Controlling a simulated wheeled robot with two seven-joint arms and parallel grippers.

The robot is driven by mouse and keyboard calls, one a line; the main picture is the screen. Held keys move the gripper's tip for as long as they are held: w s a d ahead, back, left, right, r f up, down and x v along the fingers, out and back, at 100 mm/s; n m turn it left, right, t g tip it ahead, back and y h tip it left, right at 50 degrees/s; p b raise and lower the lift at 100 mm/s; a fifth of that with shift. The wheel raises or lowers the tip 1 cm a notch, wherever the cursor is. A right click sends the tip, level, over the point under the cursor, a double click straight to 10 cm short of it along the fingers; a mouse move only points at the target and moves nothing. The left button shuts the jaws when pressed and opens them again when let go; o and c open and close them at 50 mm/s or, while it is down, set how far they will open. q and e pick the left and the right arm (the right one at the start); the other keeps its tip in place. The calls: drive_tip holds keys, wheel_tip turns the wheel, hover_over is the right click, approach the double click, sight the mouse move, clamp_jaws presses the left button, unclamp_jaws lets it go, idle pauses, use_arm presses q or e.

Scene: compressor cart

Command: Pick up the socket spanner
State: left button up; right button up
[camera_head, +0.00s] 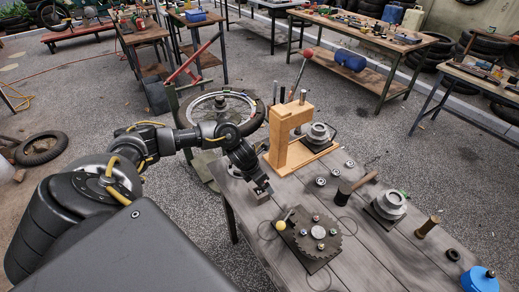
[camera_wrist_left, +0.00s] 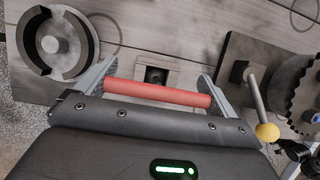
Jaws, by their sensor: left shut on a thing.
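My left gripper (camera_head: 262,190) is over the left edge of the grey wooden table. In the left wrist view, its two fingers (camera_wrist_left: 152,90) stand at the ends of a red bar (camera_wrist_left: 157,93), shut on it. The red bar looks like the handle of the socket spanner. A dark square piece (camera_wrist_left: 156,75) shows just beyond the bar's middle; I cannot tell whether it belongs to the spanner. In the head view the spanner is hidden or too small to make out. My right gripper is not in view.
On the table (camera_head: 330,190), a wooden stand (camera_head: 277,145) rises behind the gripper. A gear plate (camera_head: 319,235) with a yellow-knobbed lever (camera_head: 280,225) lies in front.

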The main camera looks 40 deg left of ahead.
use_arm(q)
drive_tip(key=shift+r, duration=0.15)
drive_tip(key=shift+r, duration=0.2)
wheel_tip(320, 180, up, 2)
drive_tip(key=shift+w+r+b, duration=0.1)
drive_tip(key=shift+b, duration=0.65)
drive_tip(key=s+a+r+b, duration=0.5)
drive_tip(key=s+a+r, duration=0.4)
drive_tip(key=a+r, duration=0.1)
drive_tip(key=shift+s+a, duration=0.25)
drive_tip(key=shift+s, duration=0.05)
drive_tip(key=shift+r, duration=0.1)
